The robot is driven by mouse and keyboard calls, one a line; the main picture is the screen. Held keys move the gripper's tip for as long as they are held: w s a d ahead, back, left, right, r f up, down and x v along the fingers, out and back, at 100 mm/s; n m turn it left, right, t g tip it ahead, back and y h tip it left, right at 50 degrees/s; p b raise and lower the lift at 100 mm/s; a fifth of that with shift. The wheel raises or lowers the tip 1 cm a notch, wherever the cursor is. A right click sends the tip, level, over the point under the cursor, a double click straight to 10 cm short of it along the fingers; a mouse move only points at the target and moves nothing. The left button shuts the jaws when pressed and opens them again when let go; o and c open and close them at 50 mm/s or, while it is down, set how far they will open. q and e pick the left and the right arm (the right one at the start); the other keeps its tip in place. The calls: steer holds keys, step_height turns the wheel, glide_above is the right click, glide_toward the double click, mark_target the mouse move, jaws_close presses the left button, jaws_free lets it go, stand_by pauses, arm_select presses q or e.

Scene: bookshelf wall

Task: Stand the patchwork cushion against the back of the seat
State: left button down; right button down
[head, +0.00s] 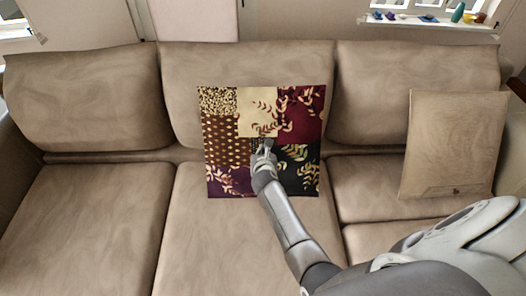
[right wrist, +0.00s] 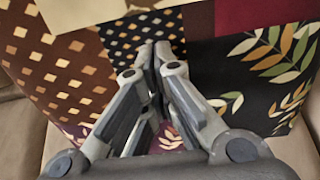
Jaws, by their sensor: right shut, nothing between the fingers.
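The patchwork cushion (head: 301,108) stands upright on the middle seat of the sofa (head: 200,235), leaning on the middle backrest (head: 195,65). It is square, with patches of cream, dark red, brown dots and black leaves. My right gripper (head: 265,148) is at the middle of its front face, shut with nothing between the fingers. In the right wrist view the cushion (right wrist: 70,70) fills the background, and the closed fingertips (right wrist: 155,52) point at it; whether they touch it I cannot tell. My left gripper is not in view.
A plain beige cushion (head: 455,140) leans on the right backrest. My right arm crosses the seat from the lower right. The left seat (head: 75,225) is clear. A windowsill (head: 430,22) with small colourful objects is behind the sofa at the upper right.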

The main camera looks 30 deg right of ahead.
steer(key=shift+w+d+f, duration=0.25)
steer(key=shift+w+f, duration=0.1)
steer(key=shift+w, duration=0.15)
steer(key=p+v, duration=0.3)
steer(key=v, duration=0.1)
steer(key=shift+s+a, duration=0.1)
steer(key=shift+s, duration=0.1)
steer(key=shift+r, duration=0.1)
